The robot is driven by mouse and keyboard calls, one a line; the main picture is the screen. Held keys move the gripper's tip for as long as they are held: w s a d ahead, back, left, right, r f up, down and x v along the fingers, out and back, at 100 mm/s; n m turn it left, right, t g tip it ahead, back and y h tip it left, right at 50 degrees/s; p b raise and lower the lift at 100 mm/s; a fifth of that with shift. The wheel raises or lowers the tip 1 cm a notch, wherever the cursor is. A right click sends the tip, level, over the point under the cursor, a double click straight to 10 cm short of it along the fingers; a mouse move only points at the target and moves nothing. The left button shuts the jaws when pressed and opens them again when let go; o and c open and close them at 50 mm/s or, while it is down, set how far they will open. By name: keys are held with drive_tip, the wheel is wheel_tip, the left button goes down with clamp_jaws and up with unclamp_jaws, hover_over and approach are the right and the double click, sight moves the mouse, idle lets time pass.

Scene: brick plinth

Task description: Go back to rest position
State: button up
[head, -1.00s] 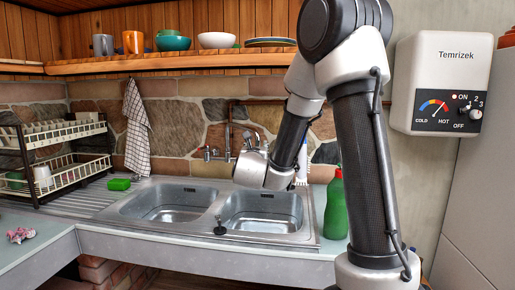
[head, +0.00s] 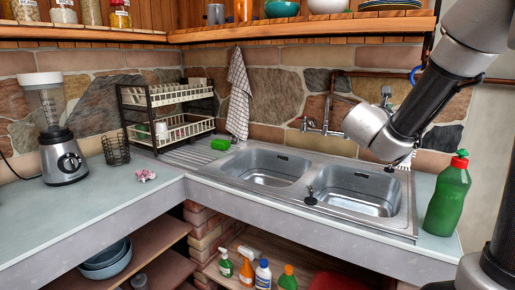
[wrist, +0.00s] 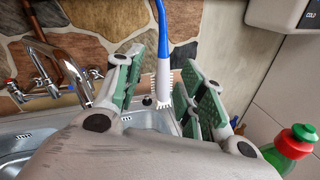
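My gripper (wrist: 164,64) shows in the wrist view with its two green-padded fingers spread apart. A blue-and-white brush (wrist: 163,72) appears in the gap between them, bristles down, with clear space on both sides. It looks to be hanging at the wall.
A double sink (head: 310,180) lies below my arm. A green bottle (head: 447,197) stands right of it, near my arm. A blender (head: 60,145), dish rack (head: 170,130) and wire basket (head: 116,150) are at left. The wooden shelf (head: 300,27) runs above.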

drive_tip(key=s+d+f+m+g+y, duration=0.1)
drive_tip(key=s+d+m+g, duration=0.3)
drive_tip(key=s+m, duration=0.45)
drive_tip(key=s+d+m+g+y, duration=0.1)
drive_tip(key=s+d+m+g, duration=0.4)
drive_tip(key=s, duration=0.6)
drive_tip(key=s+a+f+m+t+y, duration=0.1)
drive_tip(key=s+a+f+m+y, duration=0.3)
drive_tip(key=a, duration=0.4)
drive_tip(key=s+a+f+m+y, duration=0.4)
drive_tip(key=s+a+m+y, duration=0.1)
drive_tip(key=s+a+y, duration=0.1)
drive_tip(key=a+y, duration=0.1)
drive_tip(key=a, duration=0.1)
drive_tip(key=shift+s+a+t, duration=0.3)
drive_tip(key=shift+s+t, duration=0.05)
drive_tip(key=shift+t, duration=0.05)
